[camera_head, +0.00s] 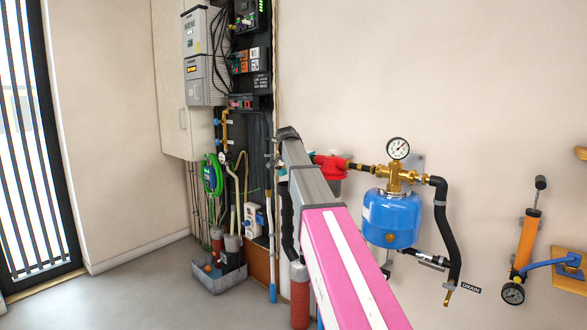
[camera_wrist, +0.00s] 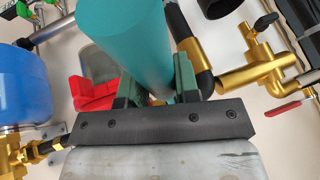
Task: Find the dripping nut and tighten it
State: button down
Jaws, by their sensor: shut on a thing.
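In the wrist view, my gripper (camera_wrist: 158,82) has its two green fingers closed on a thick teal cylinder (camera_wrist: 125,38), which runs up and away from the dark finger mount. I cannot tell what the cylinder's far end is or touches. Brass fittings (camera_wrist: 250,70) with a black elbow lie to its right, and more brass (camera_wrist: 12,150) at the lower left. In the head view, brass fittings (camera_head: 396,178) sit under a round gauge on a blue tank (camera_head: 391,216). No drip shows, and I cannot pick out a dripping nut. My arm hides the gripper in the head view.
A red fitting (camera_head: 330,165) stands beside my arm. A black hose (camera_head: 455,230) drops past the DRAIN label (camera_head: 470,288). An orange hand pump (camera_head: 526,243) hangs at the right.

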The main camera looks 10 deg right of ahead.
jog(key=shift+f, duration=0.2)
jog(key=shift+f+h, duration=0.25)
jog(key=shift+h, duration=0.05)
jog(key=shift+f+t, duration=0.1)
jog(key=shift+t, duration=0.2)
jog(key=shift+f, duration=0.2)
jog(key=shift+w+r, duration=0.1)
dwell(0.3)
jog(key=shift+r, duration=0.55)
